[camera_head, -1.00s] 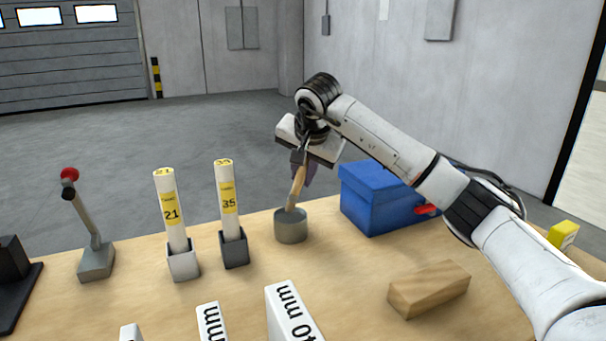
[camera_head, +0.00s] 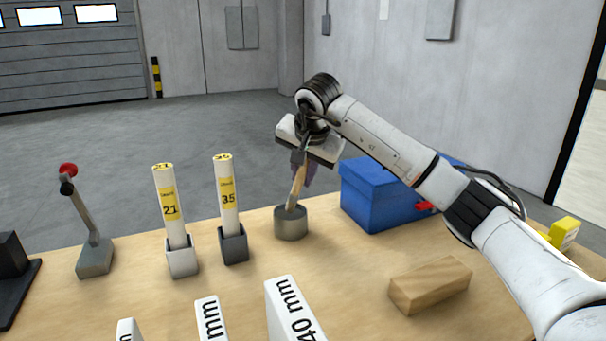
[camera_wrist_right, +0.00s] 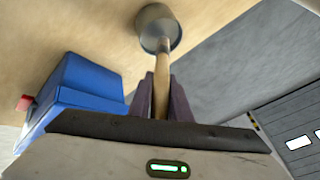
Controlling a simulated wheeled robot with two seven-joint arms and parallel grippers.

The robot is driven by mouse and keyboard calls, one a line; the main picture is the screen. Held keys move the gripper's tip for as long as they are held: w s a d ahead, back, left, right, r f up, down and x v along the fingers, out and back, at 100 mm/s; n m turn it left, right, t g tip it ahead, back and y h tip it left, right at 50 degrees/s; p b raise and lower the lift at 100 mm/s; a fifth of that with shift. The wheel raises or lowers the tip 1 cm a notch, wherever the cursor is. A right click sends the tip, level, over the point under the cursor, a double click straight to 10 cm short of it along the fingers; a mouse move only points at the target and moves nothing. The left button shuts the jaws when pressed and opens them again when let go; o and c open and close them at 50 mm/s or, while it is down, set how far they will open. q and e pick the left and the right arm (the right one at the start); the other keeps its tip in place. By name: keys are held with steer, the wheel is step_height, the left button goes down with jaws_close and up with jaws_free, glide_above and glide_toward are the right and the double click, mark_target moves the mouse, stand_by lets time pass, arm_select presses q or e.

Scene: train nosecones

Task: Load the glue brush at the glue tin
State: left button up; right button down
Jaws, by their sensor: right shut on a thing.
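The glue tin (camera_head: 291,225) is a small grey cylinder on the wooden table, left of the blue box. The glue brush (camera_head: 296,187) has a light wooden handle and stands slightly tilted with its lower end inside the tin; its bristles are hidden. My right gripper (camera_head: 304,172) is above the tin, shut on the brush handle. In the right wrist view, the handle (camera_wrist_right: 161,82) runs from between the dark fingers (camera_wrist_right: 161,98) to the tin (camera_wrist_right: 159,27). My left gripper does not show.
A blue box (camera_head: 382,198) with a red latch stands right of the tin. Tubes marked 21 (camera_head: 170,205) and 35 (camera_head: 228,195) stand in holders to the left. A wooden block (camera_head: 430,286), a red-knobbed lever (camera_head: 82,215) and white mm-marked blocks (camera_head: 293,308) are also on the table.

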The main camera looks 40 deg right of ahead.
steer(key=shift+f, duration=0.7)
stand_by(1.0)
step_height(320, 180, up, 2)
steer(key=shift+r+p, duration=0.15)
steer(key=shift+p, duration=0.9)
step_height(320, 180, up, 5)
steer(key=p, duration=0.5)
